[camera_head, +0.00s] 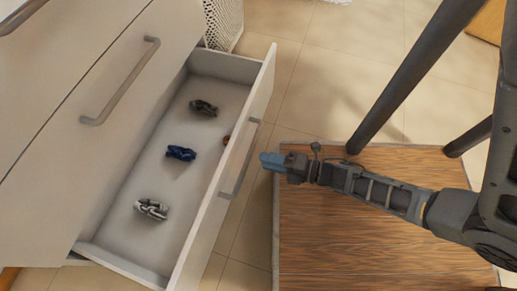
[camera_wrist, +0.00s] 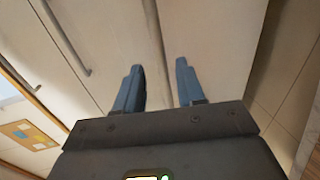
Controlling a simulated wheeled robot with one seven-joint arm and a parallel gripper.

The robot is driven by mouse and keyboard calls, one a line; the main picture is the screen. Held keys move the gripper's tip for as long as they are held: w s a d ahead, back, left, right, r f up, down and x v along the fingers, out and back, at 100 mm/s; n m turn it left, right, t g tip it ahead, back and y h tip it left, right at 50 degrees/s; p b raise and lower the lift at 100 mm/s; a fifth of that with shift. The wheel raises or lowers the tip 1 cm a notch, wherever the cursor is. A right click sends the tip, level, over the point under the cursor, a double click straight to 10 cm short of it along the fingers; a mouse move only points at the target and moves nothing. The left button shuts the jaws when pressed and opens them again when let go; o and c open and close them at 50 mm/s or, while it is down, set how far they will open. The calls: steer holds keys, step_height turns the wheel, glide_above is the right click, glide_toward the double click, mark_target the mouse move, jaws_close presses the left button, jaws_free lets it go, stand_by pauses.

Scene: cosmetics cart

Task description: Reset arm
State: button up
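My gripper (camera_head: 272,161) has blue fingers and is at the end of my dark arm, just right of the open drawer's front. The white drawer (camera_head: 235,118) is pulled out of the cabinet. In the head view the fingertips are close to the drawer's handle (camera_head: 240,160); I cannot tell whether they touch it.
The drawer holds a dark item (camera_head: 204,107), a blue item (camera_head: 181,153), a striped item (camera_head: 151,209) and a partly hidden reddish one. A wooden-topped surface (camera_head: 340,240) lies under my arm. A white woven basket (camera_head: 224,22) stands behind the drawer. Tiled floor (camera_head: 325,70) shows beyond.

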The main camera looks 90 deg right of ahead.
steer(key=shift+s+a, duration=0.1)
steer(key=shift+s, duration=0.35)
steer(key=shift+r, duration=0.15)
steer(key=w+a+r+m+y, duration=0.1)
steer(key=a+r+m, duration=0.35)
steer(key=r, duration=0.55)
steer(key=w+a+r+m+y, duration=0.1)
steer(key=a+r+m+y, duration=0.3)
steer(key=r, duration=0.6)
steer(key=w+a+r+m+h, duration=0.1)
steer(key=a+r+m, duration=0.2)
steer(key=r+m, duration=0.55)
step_height(320, 180, up, 30)
steer(key=n+p, duration=0.2)
steer(key=p, duration=2.5)
steer(key=shift+f+p, duration=0.2)
steer(key=shift+p, duration=0.2)
steer(key=shift+f, duration=0.1)
